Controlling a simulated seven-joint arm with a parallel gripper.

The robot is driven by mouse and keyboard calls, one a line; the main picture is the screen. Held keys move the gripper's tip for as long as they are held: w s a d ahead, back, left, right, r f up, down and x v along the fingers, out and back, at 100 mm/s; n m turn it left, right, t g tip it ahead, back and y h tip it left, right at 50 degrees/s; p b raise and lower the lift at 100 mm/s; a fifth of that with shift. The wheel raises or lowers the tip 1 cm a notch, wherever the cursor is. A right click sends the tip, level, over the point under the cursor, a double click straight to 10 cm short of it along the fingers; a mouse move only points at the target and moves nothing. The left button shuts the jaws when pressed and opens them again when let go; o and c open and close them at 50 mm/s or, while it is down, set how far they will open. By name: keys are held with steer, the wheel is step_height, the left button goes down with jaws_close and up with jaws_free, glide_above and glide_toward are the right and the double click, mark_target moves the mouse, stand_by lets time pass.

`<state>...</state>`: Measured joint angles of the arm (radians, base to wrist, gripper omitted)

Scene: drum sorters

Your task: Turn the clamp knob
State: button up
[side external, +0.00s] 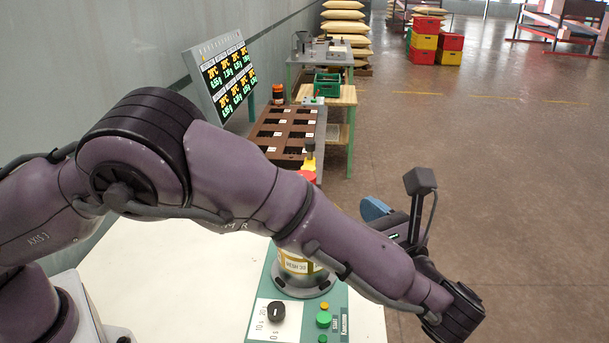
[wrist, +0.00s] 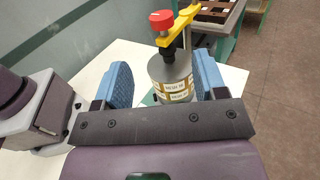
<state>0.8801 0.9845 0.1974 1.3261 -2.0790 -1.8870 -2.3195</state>
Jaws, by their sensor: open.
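A sieve drum (wrist: 172,82) with a grey top and labelled yellow bands stands at the work station. A yellow clamp arm (wrist: 186,22) with a red knob (wrist: 162,19) on its end reaches over it. In the side view the red knob (side external: 307,176) shows just above my arm, with a dark-topped yellow part (side external: 309,164) behind it. My arm hides much of the drum (side external: 296,266) there. My gripper (wrist: 162,72) is open and empty, its blue fingers wide apart. In the wrist picture the drum appears between them; I see no contact.
A green panel (side external: 340,324) with a black dial (side external: 276,312) and green buttons lies before the drum. The white table (side external: 170,270) is mostly bare at left. A brown compartment tray (side external: 288,135) and a display board (side external: 222,76) stand behind.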

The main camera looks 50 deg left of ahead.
steer(key=w+a, duration=0.1)
steer(key=a, duration=0.7)
steer(key=w+a, duration=0.1)
steer(key=a, duration=0.3)
steer(key=shift+w+a, duration=0.35)
steer(key=c, duration=0.9)
